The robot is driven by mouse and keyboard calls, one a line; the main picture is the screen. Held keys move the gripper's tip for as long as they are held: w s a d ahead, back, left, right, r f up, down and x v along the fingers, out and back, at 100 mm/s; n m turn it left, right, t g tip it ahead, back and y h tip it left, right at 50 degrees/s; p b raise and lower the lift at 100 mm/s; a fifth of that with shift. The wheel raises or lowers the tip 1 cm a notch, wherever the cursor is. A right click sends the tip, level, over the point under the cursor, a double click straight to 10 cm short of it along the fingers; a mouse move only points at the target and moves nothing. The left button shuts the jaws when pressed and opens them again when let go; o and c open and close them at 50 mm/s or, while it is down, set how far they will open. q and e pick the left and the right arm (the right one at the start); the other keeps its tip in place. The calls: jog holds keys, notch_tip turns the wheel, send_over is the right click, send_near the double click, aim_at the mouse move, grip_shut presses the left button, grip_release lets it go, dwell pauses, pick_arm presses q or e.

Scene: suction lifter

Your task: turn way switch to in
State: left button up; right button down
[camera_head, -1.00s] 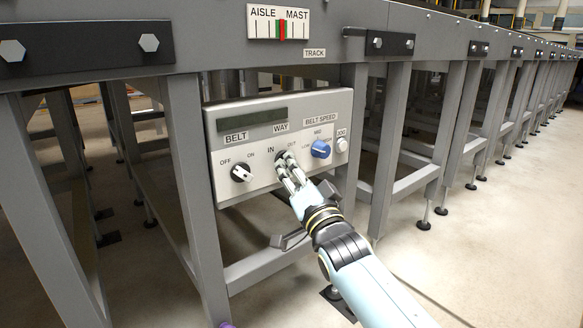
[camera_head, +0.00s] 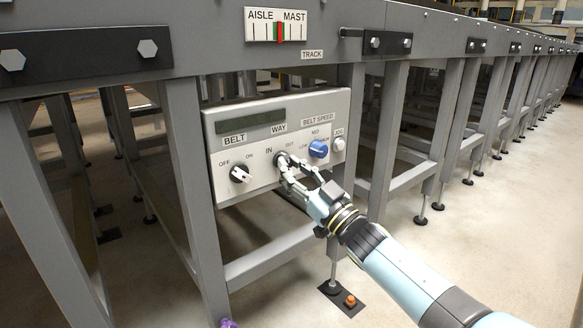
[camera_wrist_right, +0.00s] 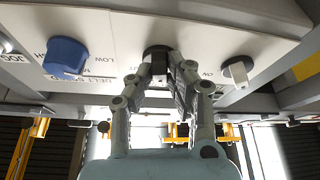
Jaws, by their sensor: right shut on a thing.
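The way switch (camera_head: 280,157) is a dark knob on the pale control panel (camera_head: 258,179), under the WAY label and between the IN and OUT marks. My right gripper (camera_head: 286,163) is shut on it, coming from below right. In the right wrist view, the dark way switch (camera_wrist_right: 156,51) shows at the fingertips of my right gripper (camera_wrist_right: 165,62). The fingers cover much of the knob, so I cannot tell which mark it points to. My left gripper is not in view.
The black and white belt switch (camera_head: 240,174) is left of the way switch. The blue belt speed knob (camera_head: 318,149) and the jog button (camera_head: 338,144) are to the right. Grey frame legs (camera_head: 378,150) flank the panel. Open floor (camera_head: 480,230) lies to the right.

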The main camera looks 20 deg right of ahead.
jog(key=n+y, duration=0.1)
jog(key=n, duration=0.1)
jog(key=n+g+y, duration=0.1)
jog(key=n, duration=0.2)
jog(key=shift+d+r+g+p, duration=0.1)
jog(key=shift+d+g+p, duration=0.05)
jog(key=shift+g+p, duration=0.15)
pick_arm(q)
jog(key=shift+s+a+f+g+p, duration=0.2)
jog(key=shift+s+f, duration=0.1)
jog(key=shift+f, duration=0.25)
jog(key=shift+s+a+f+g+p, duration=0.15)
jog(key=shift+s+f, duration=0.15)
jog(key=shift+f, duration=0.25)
pick_arm(e)
jog(key=shift+w+n+g+y, duration=0.1)
jog(key=shift+n+g+y, duration=0.25)
jog(key=shift+n, duration=0.7)
jog(key=shift+n+g+y, duration=0.15)
jog(key=shift+n+g, duration=0.3)
jog(key=shift+n, duration=0.6)
jog(key=c, duration=1.3)
grip_release()
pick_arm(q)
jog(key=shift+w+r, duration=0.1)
